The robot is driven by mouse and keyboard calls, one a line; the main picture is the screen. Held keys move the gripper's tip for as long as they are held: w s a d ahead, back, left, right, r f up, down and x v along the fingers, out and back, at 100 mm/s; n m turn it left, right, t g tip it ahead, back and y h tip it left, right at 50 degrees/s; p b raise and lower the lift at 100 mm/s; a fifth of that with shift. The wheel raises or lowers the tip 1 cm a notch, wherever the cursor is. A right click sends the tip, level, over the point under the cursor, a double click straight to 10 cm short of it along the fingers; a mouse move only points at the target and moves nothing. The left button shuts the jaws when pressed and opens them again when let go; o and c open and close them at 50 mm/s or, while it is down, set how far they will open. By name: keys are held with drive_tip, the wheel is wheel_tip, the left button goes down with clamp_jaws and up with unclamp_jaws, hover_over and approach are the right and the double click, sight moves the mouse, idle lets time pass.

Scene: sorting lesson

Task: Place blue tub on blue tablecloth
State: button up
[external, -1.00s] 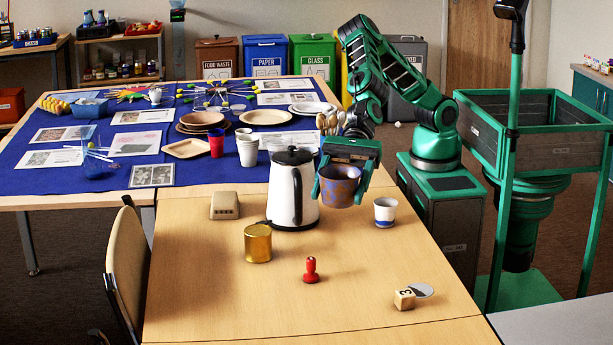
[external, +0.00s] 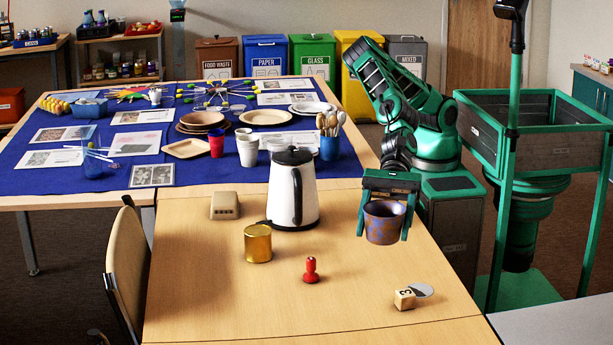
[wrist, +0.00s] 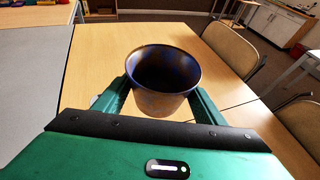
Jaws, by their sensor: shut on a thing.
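A tub mottled in blue and rusty brown (external: 384,223) is held upright between the two fingers of my gripper (external: 383,232). It hangs above the right part of the bare wooden table (external: 200,290), right of the kettle. In the wrist view the tub (wrist: 162,85) shows its dark, empty-looking inside, with a green finger on each side. The blue tablecloth (external: 225,176) covers the far table, behind and left of my gripper. It carries paper sheets, plates, cups and a blue pot of wooden spoons (external: 330,148).
A white and black kettle (external: 293,190) stands between my gripper and the cloth's front part. A gold tin (external: 258,244), a red stamp (external: 311,270), a number block (external: 404,299) and a beige box (external: 225,206) are on the wooden table. Bare cloth shows near its front edge.

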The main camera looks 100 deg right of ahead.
wheel_tip(320, 180, down, 10)
hover_over(327, 319)
wheel_tip(327, 319, down, 8)
drive_tip(key=shift+d+r, duration=0.1)
drive_tip(key=shift+r, duration=0.15)
drive_tip(key=shift+f, duration=2)
drive_tip(key=shift+f, duration=0.1)
drive_tip(key=o, duration=1.1)
